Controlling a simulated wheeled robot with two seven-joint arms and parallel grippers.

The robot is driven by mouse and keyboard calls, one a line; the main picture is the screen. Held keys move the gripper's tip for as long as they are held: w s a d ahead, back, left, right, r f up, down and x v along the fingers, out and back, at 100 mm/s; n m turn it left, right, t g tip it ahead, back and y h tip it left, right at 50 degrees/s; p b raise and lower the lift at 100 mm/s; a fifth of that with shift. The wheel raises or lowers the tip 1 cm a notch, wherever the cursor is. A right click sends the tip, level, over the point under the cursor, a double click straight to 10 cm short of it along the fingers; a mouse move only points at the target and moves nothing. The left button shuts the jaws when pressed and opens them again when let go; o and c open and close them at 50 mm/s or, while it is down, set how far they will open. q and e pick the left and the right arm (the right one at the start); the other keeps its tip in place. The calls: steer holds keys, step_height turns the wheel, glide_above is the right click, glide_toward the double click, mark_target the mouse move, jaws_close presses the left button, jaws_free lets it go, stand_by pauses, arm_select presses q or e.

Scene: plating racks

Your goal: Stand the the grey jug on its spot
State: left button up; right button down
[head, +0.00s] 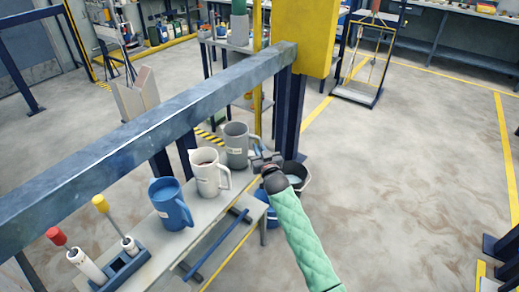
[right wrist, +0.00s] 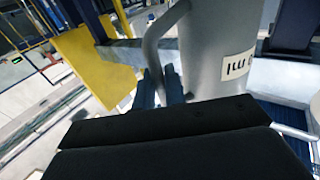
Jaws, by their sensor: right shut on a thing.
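The grey jug (head: 236,147) is at the far right end of the narrow grey bench, past the white jug, and looks upright. Whether its base touches the bench is hard to tell. My right gripper (head: 264,160) reaches in from the lower right and is shut on the jug's handle. In the right wrist view the jug's pale grey body (right wrist: 212,60) with a label fills the upper right, and its handle (right wrist: 150,45) comes down to the fingers. The jug's spot cannot be made out. My left gripper is out of view.
On the bench (head: 205,215) stand a white jug (head: 206,175), a blue jug (head: 170,205) and a dark rack (head: 120,268) with tools. A thick blue-grey beam (head: 150,125) runs above and behind them. A dark bucket (head: 297,180) stands beyond my right gripper.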

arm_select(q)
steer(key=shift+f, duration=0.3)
arm_select(e)
steer(key=shift+f, duration=0.5)
steer(key=c, duration=1.4)
jaws_free()
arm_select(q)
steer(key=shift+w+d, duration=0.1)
arm_select(e)
steer(key=shift+s+f+b, duration=0.1)
steer(key=shift+s+b, duration=0.15)
steer(key=shift+b, duration=0.05)
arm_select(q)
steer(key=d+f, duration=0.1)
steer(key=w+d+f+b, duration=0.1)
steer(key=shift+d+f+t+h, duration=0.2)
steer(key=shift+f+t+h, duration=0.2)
arm_select(e)
steer(key=v, duration=0.7)
steer(key=shift+s+d, duration=0.1)
steer(key=shift+s, duration=0.05)
